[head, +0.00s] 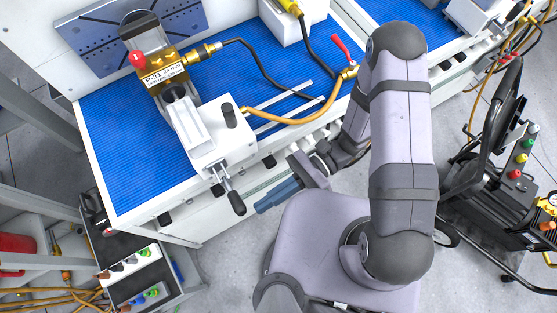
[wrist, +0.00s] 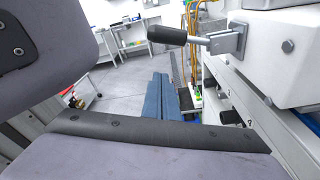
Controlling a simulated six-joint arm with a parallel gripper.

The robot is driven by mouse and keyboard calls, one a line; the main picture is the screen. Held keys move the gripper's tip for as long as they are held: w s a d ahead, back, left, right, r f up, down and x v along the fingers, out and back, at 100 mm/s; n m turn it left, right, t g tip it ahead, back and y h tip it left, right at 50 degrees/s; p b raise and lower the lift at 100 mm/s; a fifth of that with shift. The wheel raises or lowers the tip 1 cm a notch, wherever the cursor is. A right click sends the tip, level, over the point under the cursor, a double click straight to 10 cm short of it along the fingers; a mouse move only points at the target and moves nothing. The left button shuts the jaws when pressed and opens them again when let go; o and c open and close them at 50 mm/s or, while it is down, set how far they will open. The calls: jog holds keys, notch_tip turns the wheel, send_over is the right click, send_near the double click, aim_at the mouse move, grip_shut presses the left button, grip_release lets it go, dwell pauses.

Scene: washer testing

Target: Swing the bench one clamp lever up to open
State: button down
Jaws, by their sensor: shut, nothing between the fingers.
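The bench one clamp (head: 222,147) is a white block at the front edge of the left blue-topped bench. Its lever (head: 235,201), a metal rod with a black grip, sticks out past the front edge. In the wrist view the lever (wrist: 167,35) reaches sideways from a metal bracket on the white block. My gripper (head: 264,205) has blue fingers, which are shut and empty. It is just right of the lever's black grip in the head view, with a small visible gap. The wrist view shows the blue fingers (wrist: 163,82) beyond and below the grip, apart from it in the picture.
A brass part with a label (head: 165,72) sits behind the clamp, with black and orange hoses (head: 290,120) across the bench. A drawer cart (head: 140,270) stands at lower left and a black trolley (head: 490,200) at right. Open floor lies in front of the bench.

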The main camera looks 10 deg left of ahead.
aim_at(233, 195)
jog(key=shift+s+a+r+p, duration=0.45)
jog(key=shift+a+r+p, duration=0.3)
jog(key=shift+a+p, duration=0.2)
jog(key=shift+s+a+r+p, duration=0.45)
jog(key=shift+a+r+p, duration=0.35)
jog(key=shift+p, duration=0.25)
